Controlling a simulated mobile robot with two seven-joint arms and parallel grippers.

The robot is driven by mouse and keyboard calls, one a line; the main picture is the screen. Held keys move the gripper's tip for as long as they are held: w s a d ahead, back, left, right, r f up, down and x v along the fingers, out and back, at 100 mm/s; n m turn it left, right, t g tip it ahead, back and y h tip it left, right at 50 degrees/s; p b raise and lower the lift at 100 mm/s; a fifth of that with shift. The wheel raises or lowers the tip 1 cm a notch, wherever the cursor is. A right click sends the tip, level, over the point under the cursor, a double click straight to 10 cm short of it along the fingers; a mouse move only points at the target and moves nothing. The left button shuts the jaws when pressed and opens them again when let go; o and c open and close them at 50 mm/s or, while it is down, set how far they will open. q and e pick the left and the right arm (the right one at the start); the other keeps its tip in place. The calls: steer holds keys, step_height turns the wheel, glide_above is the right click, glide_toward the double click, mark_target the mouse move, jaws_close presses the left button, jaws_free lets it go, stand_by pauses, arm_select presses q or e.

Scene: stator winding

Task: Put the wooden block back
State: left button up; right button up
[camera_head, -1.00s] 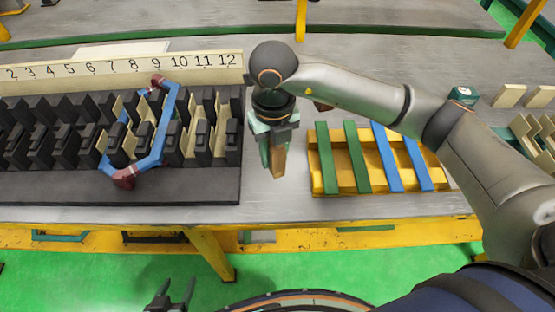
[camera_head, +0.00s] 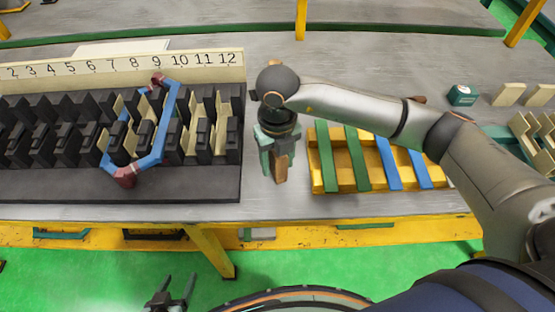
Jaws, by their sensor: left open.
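A brown wooden block (camera_head: 281,169) is between the fingers of my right gripper (camera_head: 280,176), which looks shut on it. The block points down over the bare grey table strip between the stator and the yellow rack. Whether its lower end touches the table I cannot tell. My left gripper (camera_head: 177,288) is open and empty at the bottom of the view, over the green floor in front of the table. The black slotted stator (camera_head: 120,186) lies left of the block, with a blue coil (camera_head: 168,117) with dark red ends across its slots.
A numbered strip (camera_head: 150,65) stands behind the stator. A yellow rack (camera_head: 321,160) with green and blue bars lies just right of my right gripper. A small green box (camera_head: 463,95) and pale blocks (camera_head: 507,94) are at the right. My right arm hides part of the table.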

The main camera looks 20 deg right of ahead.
steer(key=shift+o, duration=0.4)
steer(key=shift+r, duration=0.1)
steer(key=shift+r, duration=0.2)
step_height(320, 180, up, 12)
steer(key=shift+f+b, duration=0.15)
steer(key=shift+b, duration=0.2)
